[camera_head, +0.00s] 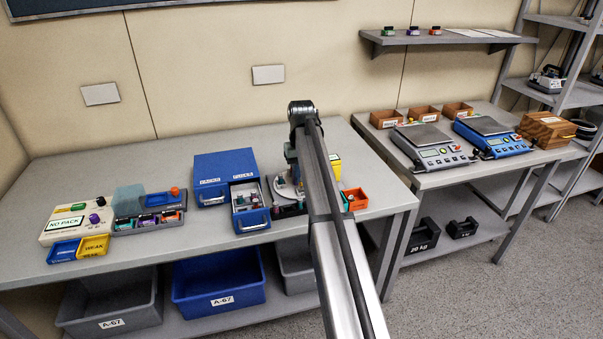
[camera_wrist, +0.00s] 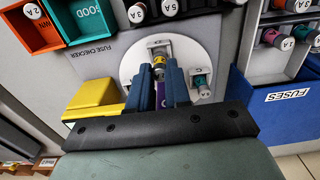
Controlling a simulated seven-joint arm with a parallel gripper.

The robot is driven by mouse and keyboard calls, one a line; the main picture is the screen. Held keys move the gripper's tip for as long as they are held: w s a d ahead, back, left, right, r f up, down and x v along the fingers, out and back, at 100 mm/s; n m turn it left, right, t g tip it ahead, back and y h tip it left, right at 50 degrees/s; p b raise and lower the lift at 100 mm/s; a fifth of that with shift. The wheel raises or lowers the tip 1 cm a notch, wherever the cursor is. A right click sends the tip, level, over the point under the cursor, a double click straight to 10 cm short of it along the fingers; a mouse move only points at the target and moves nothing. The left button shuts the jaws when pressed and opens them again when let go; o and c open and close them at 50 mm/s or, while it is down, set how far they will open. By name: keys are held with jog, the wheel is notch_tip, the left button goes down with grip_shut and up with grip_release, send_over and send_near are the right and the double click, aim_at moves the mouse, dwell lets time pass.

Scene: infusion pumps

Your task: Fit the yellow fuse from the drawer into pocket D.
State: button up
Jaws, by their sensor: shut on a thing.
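My gripper (camera_wrist: 159,75) is shut on the yellow-banded fuse (camera_wrist: 159,63), which shows between its blue fingers in the wrist view. The fuse is over the round white plate (camera_wrist: 130,65) of the fuse checker. A purple part (camera_wrist: 166,90) shows between the fingers, partly hidden. A green fuse (camera_wrist: 201,84) is on the plate to the right. The drawer (camera_head: 248,185) is open with several fuses inside; it also shows in the wrist view (camera_wrist: 262,68). The arm hides much of the checker in the head view.
The blue fuse cabinet (camera_head: 224,163) stands close to the plate. A NO PACK device (camera_head: 67,223) and grey fuse tray (camera_head: 148,226) stand at the bench's left.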

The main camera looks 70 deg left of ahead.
jog(key=shift+f, duration=0.85)
jog(key=o, duration=0.5)
jog(key=shift+c, duration=0.2)
jog(key=shift+r, duration=0.15)
jog(key=shift+r, duration=0.95)
jog(key=o, duration=0.6)
jog(key=shift+r, duration=1.2)
